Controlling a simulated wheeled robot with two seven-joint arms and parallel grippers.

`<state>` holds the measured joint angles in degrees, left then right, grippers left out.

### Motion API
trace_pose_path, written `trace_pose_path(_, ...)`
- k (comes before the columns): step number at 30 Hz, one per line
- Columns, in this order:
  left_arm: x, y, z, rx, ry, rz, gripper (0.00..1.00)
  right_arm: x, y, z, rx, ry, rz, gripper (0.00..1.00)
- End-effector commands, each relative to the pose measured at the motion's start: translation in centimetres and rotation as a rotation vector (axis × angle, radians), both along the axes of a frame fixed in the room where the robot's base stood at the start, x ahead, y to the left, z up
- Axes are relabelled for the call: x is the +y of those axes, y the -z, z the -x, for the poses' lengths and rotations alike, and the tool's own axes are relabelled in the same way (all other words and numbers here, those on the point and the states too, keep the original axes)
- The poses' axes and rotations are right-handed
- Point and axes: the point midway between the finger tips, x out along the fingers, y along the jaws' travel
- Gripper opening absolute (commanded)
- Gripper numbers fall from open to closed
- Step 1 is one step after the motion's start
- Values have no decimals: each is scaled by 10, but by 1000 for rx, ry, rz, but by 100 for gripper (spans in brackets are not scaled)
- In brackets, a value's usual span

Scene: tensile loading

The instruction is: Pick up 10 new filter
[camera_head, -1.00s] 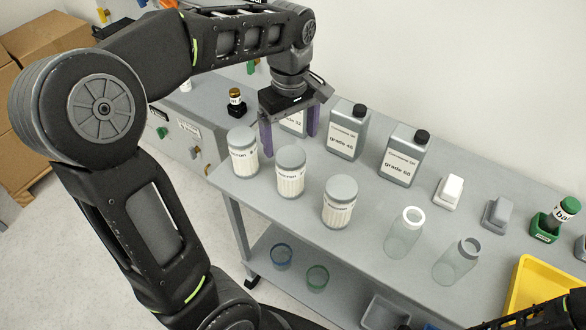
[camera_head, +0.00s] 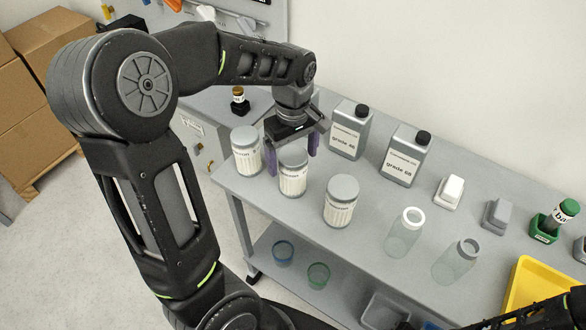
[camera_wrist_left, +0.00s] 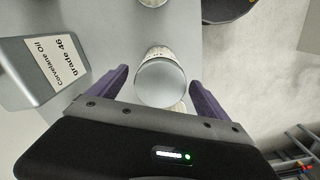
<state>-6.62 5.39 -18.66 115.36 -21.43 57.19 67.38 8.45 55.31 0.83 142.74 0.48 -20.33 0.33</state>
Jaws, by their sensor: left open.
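Three white-labelled filter canisters with grey lids stand in a row on the bench: a left one (camera_head: 246,155), a middle one (camera_head: 292,180) and a right one (camera_head: 340,208). Their label numbers are too small to read. My left gripper (camera_head: 292,150) is open, pointing down, with its purple fingers on either side of the middle canister's upper part. In the left wrist view, the middle canister's round lid (camera_wrist_left: 160,82) lies between the open fingers (camera_wrist_left: 160,80), with gaps at both sides. My right gripper is not visible; only part of that dark arm shows at bottom right.
Grey oil bottles marked grade 46 (camera_head: 348,133) and grade 68 (camera_head: 404,158) stand behind the canisters. Two clear jars (camera_head: 403,235) (camera_head: 456,262) stand to the right. A yellow tray (camera_head: 528,282) sits at far right. The bench's front edge is close to the canisters.

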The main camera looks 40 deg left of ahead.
Motion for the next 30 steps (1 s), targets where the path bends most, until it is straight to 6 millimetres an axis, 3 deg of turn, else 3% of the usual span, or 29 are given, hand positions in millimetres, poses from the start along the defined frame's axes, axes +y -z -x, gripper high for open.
trace_pose_path(4, 0, 7, 0, -1, 0, 0, 88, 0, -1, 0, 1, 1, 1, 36)
trace_pose_path(20, 0, 7, 0, -1, 1, 0, 88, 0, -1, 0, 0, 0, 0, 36)
trace_pose_path(30, 0, 7, 0, -1, 1, 0, 61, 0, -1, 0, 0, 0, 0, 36)
